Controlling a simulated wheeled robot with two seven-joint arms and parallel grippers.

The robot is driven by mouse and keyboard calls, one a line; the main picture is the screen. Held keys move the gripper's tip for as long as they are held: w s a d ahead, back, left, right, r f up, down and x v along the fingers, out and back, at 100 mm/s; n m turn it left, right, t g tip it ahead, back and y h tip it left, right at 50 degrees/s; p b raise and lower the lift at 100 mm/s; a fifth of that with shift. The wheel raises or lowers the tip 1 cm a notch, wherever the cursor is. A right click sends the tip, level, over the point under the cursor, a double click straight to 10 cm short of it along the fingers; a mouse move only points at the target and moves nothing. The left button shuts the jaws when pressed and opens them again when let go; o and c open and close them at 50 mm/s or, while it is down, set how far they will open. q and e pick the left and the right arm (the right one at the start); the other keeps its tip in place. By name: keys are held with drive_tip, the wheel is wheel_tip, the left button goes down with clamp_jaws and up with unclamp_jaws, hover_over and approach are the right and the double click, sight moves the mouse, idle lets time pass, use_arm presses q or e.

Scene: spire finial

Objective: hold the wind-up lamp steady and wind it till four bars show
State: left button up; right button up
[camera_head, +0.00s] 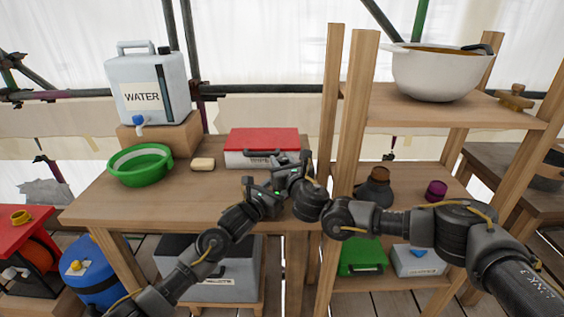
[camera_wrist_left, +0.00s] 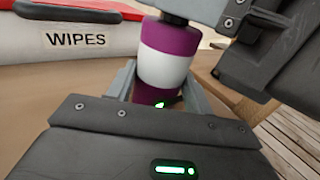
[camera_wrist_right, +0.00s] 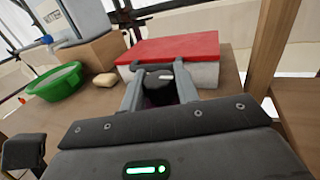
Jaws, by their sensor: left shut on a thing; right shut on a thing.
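The wind-up lamp (camera_wrist_left: 168,68), a purple cylinder with a white band, stands between the fingers of my left gripper (camera_wrist_left: 160,88) in the left wrist view. That gripper is shut on it. A small green light shows low on the lamp, partly covered; I cannot count bars. My right gripper (camera_wrist_right: 160,76) is shut on a dark part at the lamp's top (camera_wrist_right: 158,92); whether this is the crank I cannot tell. In the head view my left gripper (camera_head: 268,192) and right gripper (camera_head: 294,168) meet closely over the table and hide the lamp.
Behind the grippers lies a white wipes box with a red lid (camera_head: 262,145). A soap bar (camera_head: 203,164), green basin (camera_head: 140,165) and water container (camera_head: 147,85) stand left on the wooden table (camera_head: 115,205). Shelf posts (camera_head: 358,110) rise close to the right. The table's front left is clear.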

drive_tip(key=m+t+h, duration=0.1)
drive_tip(key=m+h, duration=0.2)
drive_tip(key=h, duration=0.2)
drive_tip(key=shift+a, duration=0.15)
drive_tip(key=shift+m+h, duration=1.3)
drive_tip(key=shift+h, duration=0.6)
drive_tip(key=o, duration=1)
drive_tip(key=shift+c, duration=0.2)
drive_tip(key=shift+s, duration=0.15)
drive_tip(key=shift+s+r, duration=0.1)
drive_tip(key=shift+s, duration=0.25)
drive_tip(key=s, duration=0.6)
drive_tip(key=shift+s+a, duration=0.25)
drive_tip(key=shift+a, duration=0.1)
